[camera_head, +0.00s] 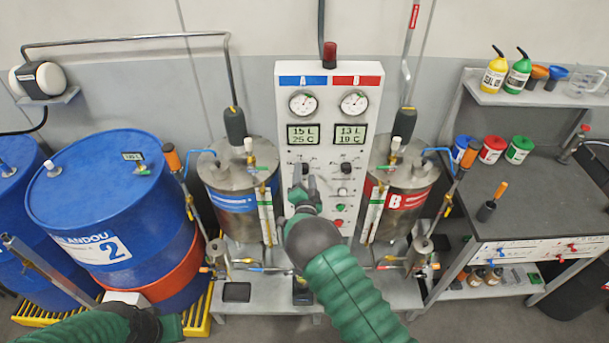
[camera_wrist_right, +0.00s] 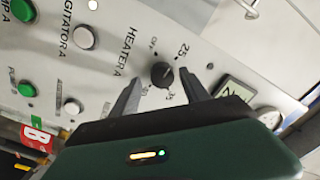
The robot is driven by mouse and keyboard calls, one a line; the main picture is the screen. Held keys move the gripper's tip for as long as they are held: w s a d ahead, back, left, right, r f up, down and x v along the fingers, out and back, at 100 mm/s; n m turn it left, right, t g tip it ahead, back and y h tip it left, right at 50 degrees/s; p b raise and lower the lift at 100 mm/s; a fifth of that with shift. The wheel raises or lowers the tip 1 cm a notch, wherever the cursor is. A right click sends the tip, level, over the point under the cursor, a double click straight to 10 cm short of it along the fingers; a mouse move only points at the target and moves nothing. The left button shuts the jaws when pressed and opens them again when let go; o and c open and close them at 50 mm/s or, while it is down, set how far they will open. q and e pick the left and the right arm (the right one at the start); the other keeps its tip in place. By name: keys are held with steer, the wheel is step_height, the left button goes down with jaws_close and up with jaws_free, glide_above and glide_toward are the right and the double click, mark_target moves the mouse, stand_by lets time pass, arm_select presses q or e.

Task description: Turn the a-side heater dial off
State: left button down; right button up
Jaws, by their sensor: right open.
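The a-side heater dial (camera_wrist_right: 162,75) is a small black knob beside the lettering "HEATER A" in the right wrist view. Marks stand around it, one reading "25". I cannot tell surely which mark it points to. My right gripper (camera_wrist_right: 163,92) is open, its two dark fingers on either side of the dial, with gaps visible. In the head view my right gripper (camera_head: 304,180) reaches the A half of the white control panel (camera_head: 327,85) and covers the dial. My left arm (camera_head: 90,327) shows at the lower left; its fingers are not visible.
The A display (camera_head: 303,134) reads 15 L, 25 C. Other panel buttons sit close by, including a white agitator button (camera_wrist_right: 85,38) and a green pump button (camera_wrist_right: 23,10). Metal tanks A (camera_head: 235,175) and B (camera_head: 402,175) flank the panel. A blue drum (camera_head: 100,190) stands left.

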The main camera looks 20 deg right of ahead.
steer(key=b+v, duration=0.5)
steer(key=v, duration=1.1)
steer(key=shift+a, duration=0.2)
